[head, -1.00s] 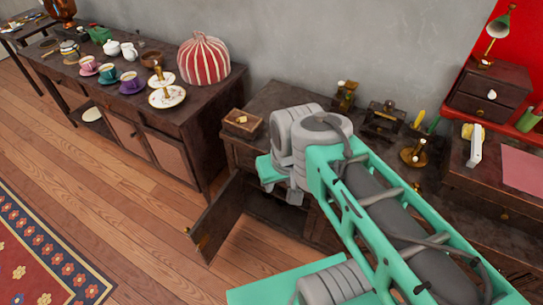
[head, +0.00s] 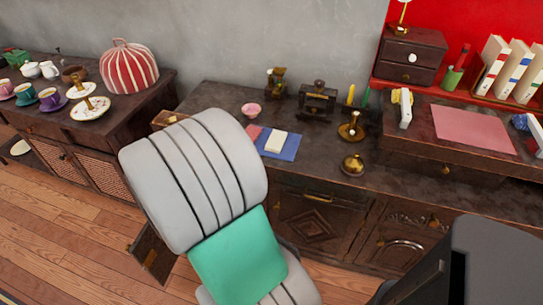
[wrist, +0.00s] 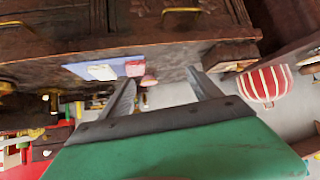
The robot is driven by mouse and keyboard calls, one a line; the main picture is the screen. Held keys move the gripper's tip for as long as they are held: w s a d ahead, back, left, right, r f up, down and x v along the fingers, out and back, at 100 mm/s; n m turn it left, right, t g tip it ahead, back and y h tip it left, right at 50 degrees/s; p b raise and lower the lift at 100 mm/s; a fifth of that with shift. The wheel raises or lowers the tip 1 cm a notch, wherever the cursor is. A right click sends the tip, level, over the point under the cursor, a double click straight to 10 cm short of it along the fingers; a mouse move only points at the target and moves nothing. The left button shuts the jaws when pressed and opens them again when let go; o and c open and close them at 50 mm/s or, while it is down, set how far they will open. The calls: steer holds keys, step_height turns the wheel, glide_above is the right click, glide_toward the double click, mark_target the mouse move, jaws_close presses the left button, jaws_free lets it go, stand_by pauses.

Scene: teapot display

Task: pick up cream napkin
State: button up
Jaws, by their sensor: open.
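The cream napkin (head: 276,140) is a small folded pale block lying on a flat blue cloth (head: 289,152) on the dark cabinet top. It also shows in the wrist view (wrist: 101,72), left of my fingers. A pink-red folded cloth (head: 251,132) lies beside it on the left. My gripper (wrist: 163,88) is open in the wrist view, with nothing between its two fingers, and it is apart from the napkin. In the head view my arm hides the gripper.
A pink bowl (head: 251,110) stands behind the cloths. A brass bell-like item (head: 352,165) and a brass candlestick (head: 351,130) stand to the right. A striped pot cover (head: 129,68) is on the left cabinet. The cabinet top right of the blue cloth has some bare room.

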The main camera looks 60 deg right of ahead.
steer(key=shift+o, duration=0.4)
steer(key=s+d+f+m+g+h+b, duration=0.1)
steer(key=s+d+f+m+h+b, duration=0.1)
steer(key=s+d+f, duration=0.3)
steer(key=d+f+h, duration=0.1)
steer(key=d+f, duration=0.1)
steer(key=d, duration=0.2)
steer(key=shift+s, duration=0.35)
steer(key=m+h+b, duration=0.1)
steer(key=h+b, duration=0.2)
glide_toward(276, 140)
steer(key=shift+w+d+f, duration=0.15)
steer(key=shift+d+f, duration=0.05)
steer(key=shift+f, duration=0.2)
steer(key=x, duration=0.5)
steer(key=p+x, duration=0.1)
steer(key=x, duration=0.1)
steer(key=shift+d+r, duration=0.25)
steer(key=shift+c, duration=0.2)
steer(key=c, duration=1.4)
